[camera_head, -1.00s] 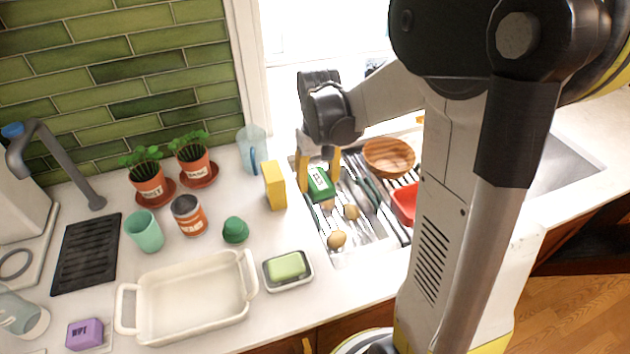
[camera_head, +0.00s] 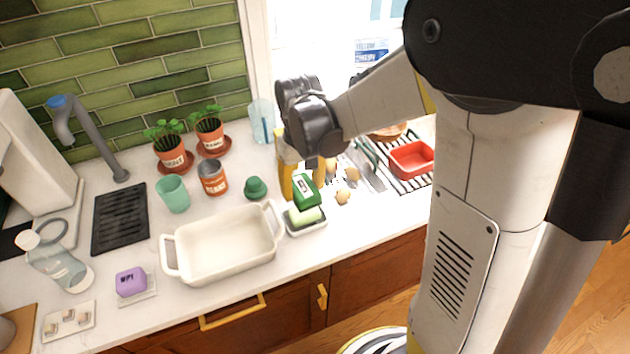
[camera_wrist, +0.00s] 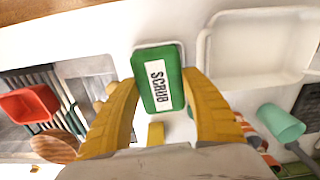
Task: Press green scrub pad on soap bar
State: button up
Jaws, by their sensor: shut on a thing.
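My gripper (camera_head: 304,182) is shut on the green scrub pad (camera_head: 306,192), a dark green block with a white label. In the wrist view the pad (camera_wrist: 158,98), marked SCRUB, sits between the two yellow fingers. In the wrist view the pad hides the soap, and only the dish edge (camera_wrist: 158,44) shows.
A white baking dish (camera_head: 222,262) stands just left of the soap dish. A rack with a red container (camera_head: 411,158) is to the right. The counter front is clear.

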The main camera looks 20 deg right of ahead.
jog(key=f+b, duration=0.2)
jog(key=f, duration=0.1)
jog(key=f+b, duration=0.1)
jog(key=f, duration=0.1)
jog(key=shift+w+d+b, duration=0.15)
jog(key=shift+w+b, duration=0.1)
jog(key=shift+b, duration=0.05)
jog(key=shift+f+b, duration=0.3)
jog(key=shift+f, duration=0.2)
jog(key=shift+f+b, duration=0.5)
jog(key=shift+f, duration=0.05)
dwell(1.5)
jog(key=shift+r+p, duration=2.6)
jog(key=shift+r, duration=1)
jog(key=shift+s+f, duration=0.1)
jog(key=shift+f, duration=0.05)
